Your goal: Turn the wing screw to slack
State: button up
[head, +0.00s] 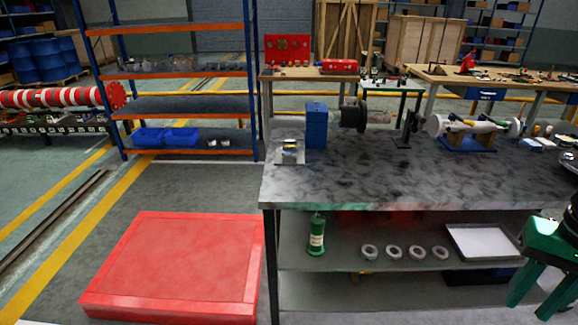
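I cannot make out the wing screw in the head view; it is too small to tell or hidden. The workbench (340,190) has a dark mottled top. On it stand a blue block (316,126) with a dark wheel-like part (353,115) beside it, and a small metal device on a plate (290,152). A dark upright stand (406,130) and a white cylinder on a blue base (470,128) are further right. My green gripper (528,309) is at the lower right edge, in front of the bench, fingers apart and pointing down. Nothing shows between them.
A low red platform (175,265) lies on the floor left of the bench. The lower shelf holds a green bottle (317,234), several grey rings (394,252) and a tray (482,243). A blue-orange rack (180,105) stands behind left. The bench's front left top is clear.

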aim_at(349, 99)
jog(key=u, duration=0.25)
jog(key=i, duration=1.3)
jog(key=u, duration=0.25)
